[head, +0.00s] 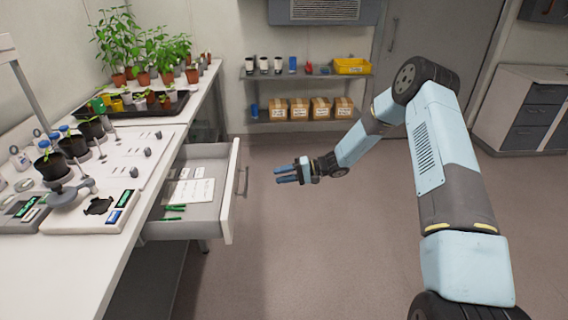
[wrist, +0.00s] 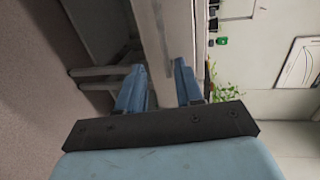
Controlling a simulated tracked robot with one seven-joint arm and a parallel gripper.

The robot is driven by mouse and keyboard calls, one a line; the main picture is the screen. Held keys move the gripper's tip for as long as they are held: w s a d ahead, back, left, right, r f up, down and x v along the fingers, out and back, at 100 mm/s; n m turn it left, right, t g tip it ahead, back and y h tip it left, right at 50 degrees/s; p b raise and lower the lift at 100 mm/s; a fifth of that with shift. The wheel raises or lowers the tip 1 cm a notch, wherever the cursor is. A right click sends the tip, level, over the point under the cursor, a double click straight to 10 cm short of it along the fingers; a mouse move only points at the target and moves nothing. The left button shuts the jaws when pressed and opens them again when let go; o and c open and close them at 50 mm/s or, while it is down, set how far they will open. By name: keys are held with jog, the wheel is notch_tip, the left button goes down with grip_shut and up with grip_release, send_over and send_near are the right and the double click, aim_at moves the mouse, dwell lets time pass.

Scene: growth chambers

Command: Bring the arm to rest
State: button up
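My arm (head: 440,150) reaches out from the lower right of the head view, bends at a high elbow and comes down toward the middle. My gripper (head: 279,174) hangs in free air over the floor, to the right of the open drawer (head: 232,200) and apart from it. Its blue fingers point left, toward the drawer. In the wrist view, the two fingers of my gripper (wrist: 160,85) stand apart with a gap between them. Nothing is held between them.
The drawer juts out of the white bench (head: 110,250) and holds papers and green tools. Potted plants (head: 140,50), a balance (head: 70,195) and small pots stand on the bench. A shelf (head: 300,75) with boxes stands at the back. The floor (head: 300,260) around my gripper is clear.

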jog(key=s+d+r+n+h, duration=0.1)
jog(key=s+d+r+h, duration=0.2)
jog(key=s+d+r, duration=0.45)
jog(key=s+d+r+t+h, duration=0.1)
jog(key=s+d+r+h, duration=0.2)
jog(key=r, duration=0.8)
jog(key=s+d+r+n+h, duration=0.1)
jog(key=s+d+r+h, duration=0.2)
jog(key=s+r, duration=0.45)
jog(key=s+d+r+m+t+h, duration=0.1)
jog(key=s+d+r+t+h, duration=0.1)
jog(key=s+d+r, duration=0.2)
jog(key=s+d+r+m+t+h, duration=0.1)
jog(key=s+d+r, duration=0.3)
jog(key=s, duration=0.7)
jog(key=s+d+r+m+t+h, duration=0.1)
jog(key=s+d+r+t+h, duration=0.2)
jog(key=s+d, duration=0.4)
jog(key=shift+s+d+r+t, duration=0.25)
jog(key=shift+d+r+t, duration=0.25)
jog(key=shift+r, duration=0.3)
